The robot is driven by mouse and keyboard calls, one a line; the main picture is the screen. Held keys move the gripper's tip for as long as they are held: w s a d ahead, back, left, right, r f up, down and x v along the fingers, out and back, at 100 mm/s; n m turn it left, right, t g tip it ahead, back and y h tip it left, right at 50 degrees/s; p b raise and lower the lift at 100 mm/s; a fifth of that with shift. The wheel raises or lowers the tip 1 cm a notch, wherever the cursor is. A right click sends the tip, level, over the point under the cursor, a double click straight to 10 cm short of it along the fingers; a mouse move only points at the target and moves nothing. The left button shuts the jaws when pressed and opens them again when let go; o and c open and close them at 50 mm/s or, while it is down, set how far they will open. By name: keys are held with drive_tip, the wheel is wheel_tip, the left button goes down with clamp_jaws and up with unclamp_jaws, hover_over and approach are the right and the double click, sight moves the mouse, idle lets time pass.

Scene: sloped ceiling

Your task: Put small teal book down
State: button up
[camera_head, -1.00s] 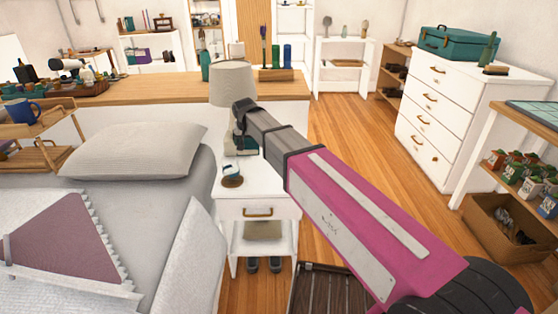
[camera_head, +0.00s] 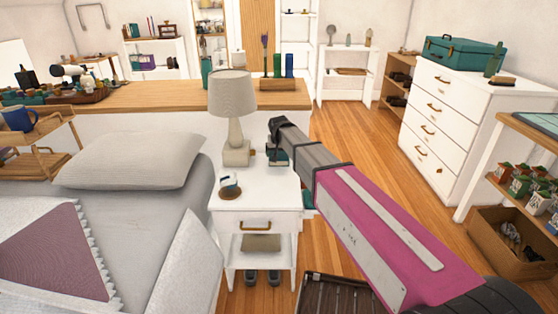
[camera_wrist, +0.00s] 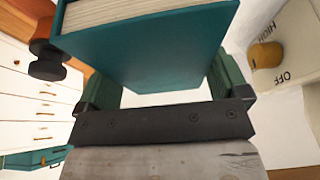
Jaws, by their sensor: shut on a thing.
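The small teal book (camera_wrist: 150,50) fills the upper middle of the wrist view, its cream page edges facing up in the picture. My gripper (camera_wrist: 165,85) is shut on it, one finger on each side. In the head view my gripper (camera_head: 279,150) is over the right back part of the white nightstand (camera_head: 256,196), with a little of the teal book (camera_head: 277,157) showing beside the lamp base. My arm hides the nightstand's back right corner. I cannot tell whether the book touches the top.
The lamp (camera_head: 233,118) stands left of my gripper; its base with a round brass knob (camera_wrist: 265,55) is close by in the wrist view. A small round object (camera_head: 229,187) sits at the nightstand's left. The front middle of its top is clear. The bed (camera_head: 130,215) adjoins on the left.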

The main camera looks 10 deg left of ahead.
sight(280, 154)
drive_tip(key=f, duration=0.3)
drive_tip(key=shift+w+d+f, duration=0.1)
drive_tip(key=shift+d+f, duration=0.05)
drive_tip(key=shift+d, duration=0.05)
drive_tip(key=shift+w+d+f, duration=0.1)
drive_tip(key=shift+f, duration=0.05)
drive_tip(key=shift+f, duration=0.15)
drive_tip(key=o, duration=0.8)
drive_tip(key=shift+c, duration=0.2)
